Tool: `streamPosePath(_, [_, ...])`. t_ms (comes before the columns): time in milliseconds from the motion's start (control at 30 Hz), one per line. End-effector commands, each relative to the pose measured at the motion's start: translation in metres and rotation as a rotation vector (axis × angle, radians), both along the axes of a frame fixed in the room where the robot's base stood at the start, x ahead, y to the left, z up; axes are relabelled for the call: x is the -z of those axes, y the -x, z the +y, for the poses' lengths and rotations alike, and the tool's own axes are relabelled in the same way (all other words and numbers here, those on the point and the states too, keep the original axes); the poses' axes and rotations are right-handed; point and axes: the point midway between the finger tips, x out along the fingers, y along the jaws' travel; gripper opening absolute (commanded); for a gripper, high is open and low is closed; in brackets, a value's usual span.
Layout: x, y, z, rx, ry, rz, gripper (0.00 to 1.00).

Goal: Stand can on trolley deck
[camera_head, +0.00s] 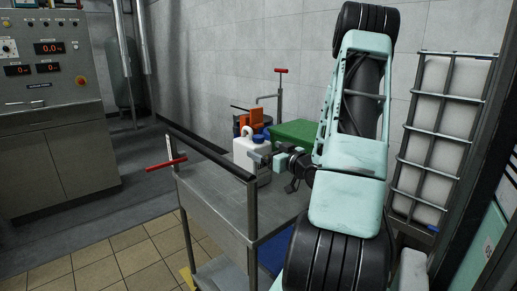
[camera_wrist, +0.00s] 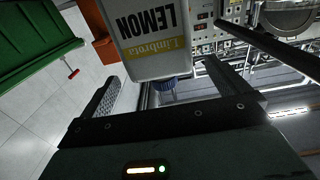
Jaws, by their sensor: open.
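The white can (camera_head: 245,150) with a blue cap stands upright, apparently on the grey trolley deck (camera_head: 215,190), near its far side. In the wrist view, the can (camera_wrist: 155,40) appears upside down, with its yellow "Limbrota" and "LEMON" label facing me. Its blue cap (camera_wrist: 172,85) lies between the two fingers in that picture. My gripper (camera_head: 264,160) is open at the can's right side in the head view. I see no finger closed on the can. Part of the can's right side is hidden by my gripper.
A green crate (camera_head: 300,134) and an orange object (camera_head: 257,118) are behind the can. A dark rail (camera_head: 208,154) runs along the trolley's left end, with a red handle (camera_head: 166,163) beside it. The near deck is bare. A caged white tank (camera_head: 440,125) stands right.

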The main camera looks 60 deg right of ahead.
Motion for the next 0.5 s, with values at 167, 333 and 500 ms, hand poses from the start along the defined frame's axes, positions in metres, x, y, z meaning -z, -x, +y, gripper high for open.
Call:
streamPosePath(167, [0.001,0.033,0.01,0.003,-0.001,0.0,1.0])
streamPosePath(333, [0.0,0.049,0.016,0.0,-0.001,0.0,1.0])
streamPosePath(500, [0.0,0.054,0.017,-0.001,-0.001,0.0,1.0])
